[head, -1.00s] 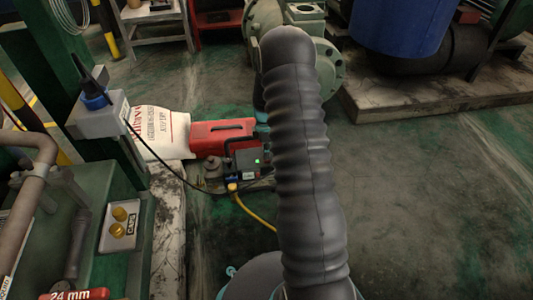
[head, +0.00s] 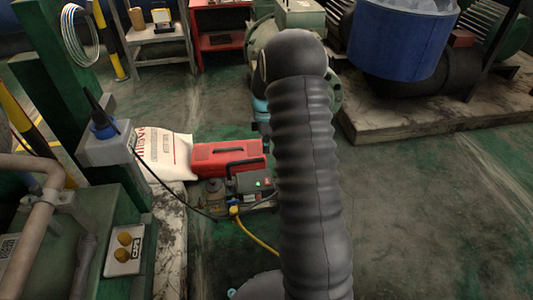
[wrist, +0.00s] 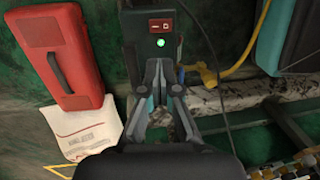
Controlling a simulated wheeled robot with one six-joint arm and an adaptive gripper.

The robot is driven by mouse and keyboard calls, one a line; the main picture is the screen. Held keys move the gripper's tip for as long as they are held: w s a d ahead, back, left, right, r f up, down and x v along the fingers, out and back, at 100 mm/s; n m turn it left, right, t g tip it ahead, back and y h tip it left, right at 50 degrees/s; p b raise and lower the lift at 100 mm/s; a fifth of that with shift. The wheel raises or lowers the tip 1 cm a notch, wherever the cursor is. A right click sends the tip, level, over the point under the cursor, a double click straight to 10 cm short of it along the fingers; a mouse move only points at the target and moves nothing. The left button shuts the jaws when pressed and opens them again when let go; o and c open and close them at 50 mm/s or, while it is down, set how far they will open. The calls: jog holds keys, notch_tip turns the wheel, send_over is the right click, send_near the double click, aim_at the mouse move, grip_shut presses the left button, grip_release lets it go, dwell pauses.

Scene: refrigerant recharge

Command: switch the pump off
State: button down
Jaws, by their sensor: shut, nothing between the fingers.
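The pump (head: 246,181) is a small dark unit on the floor, left of my arm, with a green light lit on it. In the wrist view the pump (wrist: 135,30) shows at the top centre. A red switch (wrist: 160,26) is on its face, with the lit green light (wrist: 161,43) just below. My gripper (wrist: 163,66) is shut and empty, its fingertips pointing at the pump just below the light in the picture. I cannot tell whether they touch it.
A red case (head: 225,156) with a handle and a white sack (head: 166,153) stand beside the pump. A yellow hose (head: 257,239) and a black cable (head: 166,188) run near it. A green machine (head: 60,245) fills the left.

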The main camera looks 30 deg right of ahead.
jog(key=shift+r, duration=0.15)
jog(key=s+a+r+m+t, duration=0.25)
jog(key=s+a+r, duration=0.3)
jog(key=r, duration=0.45)
jog(key=s+a+r+m+t, duration=0.1)
jog(key=s+a+r+m, duration=0.4)
jog(key=r, duration=0.6)
jog(key=s+a+r+m+t, duration=0.2)
jog(key=s+a+m, duration=0.1)
jog(key=s, duration=0.7)
jog(key=s+a+r+m+t, duration=0.1)
jog(key=s+a+r+m, duration=0.1)
jog(key=s, duration=0.8)
jog(key=shift+s+a+r+m+t, duration=0.4)
jog(key=shift+a+m, duration=0.3)
jog(key=shift+m, duration=0.45)
